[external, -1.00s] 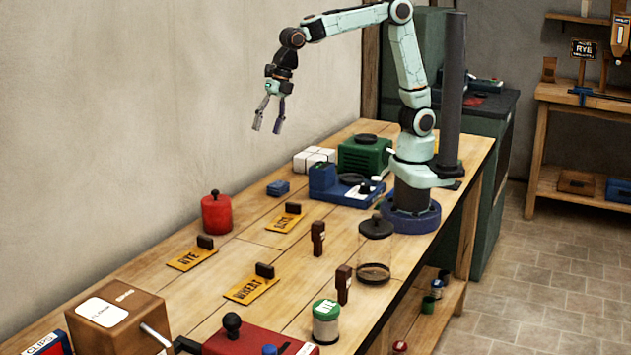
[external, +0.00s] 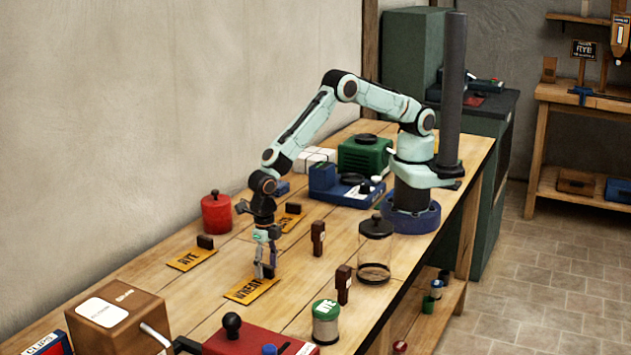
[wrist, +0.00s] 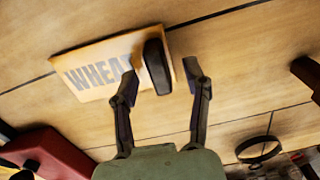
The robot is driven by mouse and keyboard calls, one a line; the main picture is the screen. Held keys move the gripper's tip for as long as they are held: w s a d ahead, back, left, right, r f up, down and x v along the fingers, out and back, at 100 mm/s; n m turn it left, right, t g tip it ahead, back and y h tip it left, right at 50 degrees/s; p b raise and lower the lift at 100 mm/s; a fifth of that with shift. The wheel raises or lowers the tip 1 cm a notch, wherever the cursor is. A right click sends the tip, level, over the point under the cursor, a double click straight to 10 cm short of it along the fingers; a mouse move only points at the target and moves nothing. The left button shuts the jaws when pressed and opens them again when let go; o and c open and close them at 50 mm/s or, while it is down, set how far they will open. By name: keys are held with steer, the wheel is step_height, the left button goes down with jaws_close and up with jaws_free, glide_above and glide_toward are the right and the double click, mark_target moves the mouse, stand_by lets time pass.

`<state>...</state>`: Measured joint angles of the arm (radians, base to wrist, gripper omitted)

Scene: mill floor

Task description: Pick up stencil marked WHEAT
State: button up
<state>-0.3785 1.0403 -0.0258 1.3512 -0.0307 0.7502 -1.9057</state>
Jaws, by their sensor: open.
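The WHEAT stencil (external: 246,291) is a flat yellow-orange plate with dark letters and a dark upright grip block, lying on the wooden bench. In the wrist view the plate (wrist: 92,75) lies ahead and to the left, and its dark block (wrist: 156,66) stands between my fingertips. My gripper (external: 264,274) is open and points down at the stencil's block. In the wrist view my gripper (wrist: 159,83) has one finger on each side of the block, with gaps visible. In the external view the fingers mostly hide the block.
The RYE stencil (external: 192,258) lies to the left, another stencil (external: 290,220) lies behind my wrist. Dark wooden posts (external: 318,238) and (external: 343,284) stand to the right, near a glass jar (external: 376,250). A red box (external: 250,340) sits in front, a red canister (external: 216,213) behind.

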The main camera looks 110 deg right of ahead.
steer(key=shift+f, duration=0.25)
jaws_close()
